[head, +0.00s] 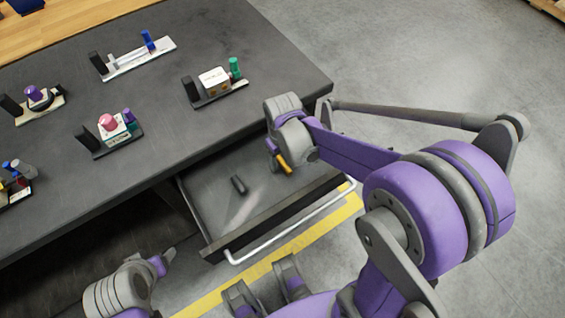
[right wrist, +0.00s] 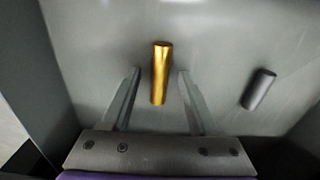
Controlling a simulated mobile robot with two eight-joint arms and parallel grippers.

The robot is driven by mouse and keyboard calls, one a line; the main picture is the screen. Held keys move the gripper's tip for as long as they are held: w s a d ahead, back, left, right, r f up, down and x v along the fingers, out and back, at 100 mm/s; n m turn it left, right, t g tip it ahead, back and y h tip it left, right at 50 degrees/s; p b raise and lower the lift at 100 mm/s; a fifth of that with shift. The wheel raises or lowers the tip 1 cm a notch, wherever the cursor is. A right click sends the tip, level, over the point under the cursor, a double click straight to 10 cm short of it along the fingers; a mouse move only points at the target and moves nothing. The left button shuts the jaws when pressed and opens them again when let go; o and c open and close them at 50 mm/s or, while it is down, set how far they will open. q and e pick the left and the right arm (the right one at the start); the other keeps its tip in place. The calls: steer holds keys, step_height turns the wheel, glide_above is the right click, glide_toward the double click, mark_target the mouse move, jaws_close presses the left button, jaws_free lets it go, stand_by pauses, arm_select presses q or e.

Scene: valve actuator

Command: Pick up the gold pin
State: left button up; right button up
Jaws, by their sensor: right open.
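The gold pin (right wrist: 160,73) lies on the drawer floor in the right wrist view. My right gripper (right wrist: 157,88) is open, with one finger on each side of the pin and a gap on both sides. In the head view the right gripper (head: 278,160) is over the right part of the open drawer. The gold pin (head: 286,163) shows there partly, beside the gripper. Part of my left arm (head: 125,288) shows at the lower left; whether its gripper is open cannot be made out.
A dark grey pin (head: 239,184) lies in the drawer (head: 275,215), left of the gold pin in the head view and right of it in the right wrist view (right wrist: 258,89). Drawer walls stand close around. The dark table (head: 215,125) above holds several small fixtures.

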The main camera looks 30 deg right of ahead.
jaws_close()
stand_by(0.7)
